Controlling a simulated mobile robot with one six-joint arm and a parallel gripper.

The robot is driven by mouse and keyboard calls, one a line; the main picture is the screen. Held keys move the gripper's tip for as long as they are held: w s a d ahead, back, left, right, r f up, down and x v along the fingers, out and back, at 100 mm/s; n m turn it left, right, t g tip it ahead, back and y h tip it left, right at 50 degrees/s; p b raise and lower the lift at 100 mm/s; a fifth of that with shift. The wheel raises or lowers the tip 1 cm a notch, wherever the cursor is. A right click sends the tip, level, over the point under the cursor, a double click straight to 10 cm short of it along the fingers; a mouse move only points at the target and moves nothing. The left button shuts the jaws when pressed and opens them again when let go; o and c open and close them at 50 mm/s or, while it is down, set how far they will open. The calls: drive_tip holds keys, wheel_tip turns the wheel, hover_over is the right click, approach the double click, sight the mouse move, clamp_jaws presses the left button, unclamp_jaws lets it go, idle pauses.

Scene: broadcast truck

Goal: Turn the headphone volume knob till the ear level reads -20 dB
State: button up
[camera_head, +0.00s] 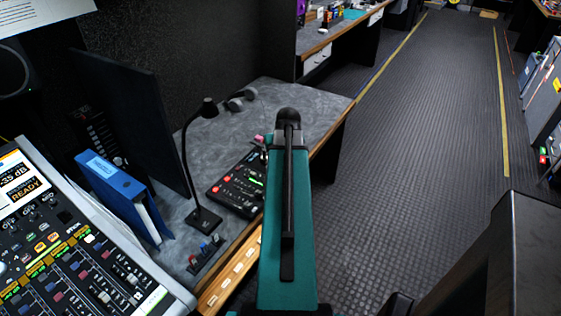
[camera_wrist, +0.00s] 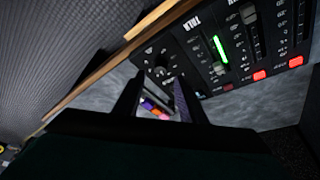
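A small black control panel (camera_head: 238,185) with faders and red buttons lies on the grey desk. In the wrist view the panel (camera_wrist: 225,45) shows a lit green strip and a round dark knob (camera_wrist: 160,66) ringed by pale marks at its near corner; I cannot read whether it is the headphone knob. My gripper (camera_wrist: 158,80) is open, its two black fingers apart and pointing toward that knob; contact cannot be told. In the head view my teal arm hides the gripper. A screen (camera_head: 18,178) on the mixing console at left reads about -35 dB, with READY below.
A gooseneck microphone (camera_head: 204,217) stands left of the panel. Headphones (camera_head: 240,99) lie farther back on the desk (camera_head: 305,100). The ribbed floor aisle (camera_head: 420,130) to the right is clear.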

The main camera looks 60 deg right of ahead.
drive_tip(key=v, duration=0.8)
drive_tip(key=shift+r+b, duration=0.35)
drive_tip(key=shift+a, duration=0.1)
idle(0.3)
drive_tip(key=shift+s, duration=0.15)
